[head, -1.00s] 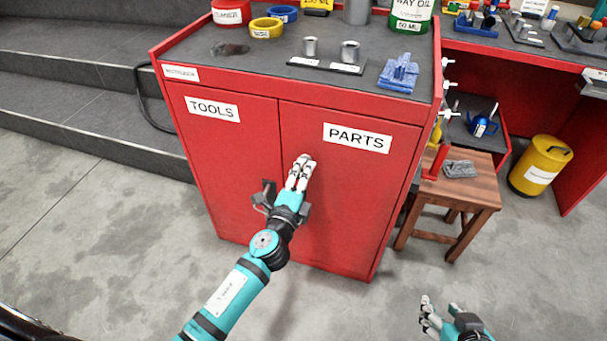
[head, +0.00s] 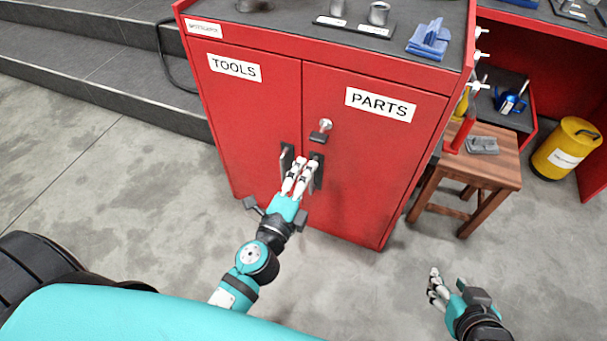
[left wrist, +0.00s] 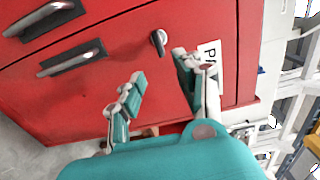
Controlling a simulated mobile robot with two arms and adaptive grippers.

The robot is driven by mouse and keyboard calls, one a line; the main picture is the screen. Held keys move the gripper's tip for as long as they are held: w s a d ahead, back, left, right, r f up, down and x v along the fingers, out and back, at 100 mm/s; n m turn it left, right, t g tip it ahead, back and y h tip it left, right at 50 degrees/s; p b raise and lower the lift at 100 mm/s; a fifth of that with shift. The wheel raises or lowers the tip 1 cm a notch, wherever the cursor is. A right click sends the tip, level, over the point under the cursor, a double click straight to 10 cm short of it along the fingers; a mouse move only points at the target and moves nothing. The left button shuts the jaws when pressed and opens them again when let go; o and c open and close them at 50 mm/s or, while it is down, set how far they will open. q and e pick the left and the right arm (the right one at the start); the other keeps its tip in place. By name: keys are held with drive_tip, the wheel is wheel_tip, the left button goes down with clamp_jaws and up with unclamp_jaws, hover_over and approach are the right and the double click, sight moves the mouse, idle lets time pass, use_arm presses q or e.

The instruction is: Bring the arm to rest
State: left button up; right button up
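My left gripper (head: 296,178) is in front of the red cabinet (head: 345,200), overlapping its two door handles in the head view. In the left wrist view its two fingers (left wrist: 162,82) are spread apart with nothing between them, so it is open and empty. My right gripper (head: 436,287) hangs low over the floor at the right, its fingers parted and empty. The cabinet doors, labelled TOOLS and PARTS, look shut. A latch knob (head: 321,130) sits on the PARTS door. It also shows in the left wrist view (left wrist: 158,42).
A wooden stool (head: 480,180) with a grey part on it stands right of the cabinet. A yellow drum (head: 567,148) is further right. Grey steps (head: 90,75) rise at the back left. Bare floor (head: 110,180) lies left of the cabinet.

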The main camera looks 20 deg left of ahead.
use_arm(q)
drive_tip(key=shift+s, duration=0.15)
idle(0.4)
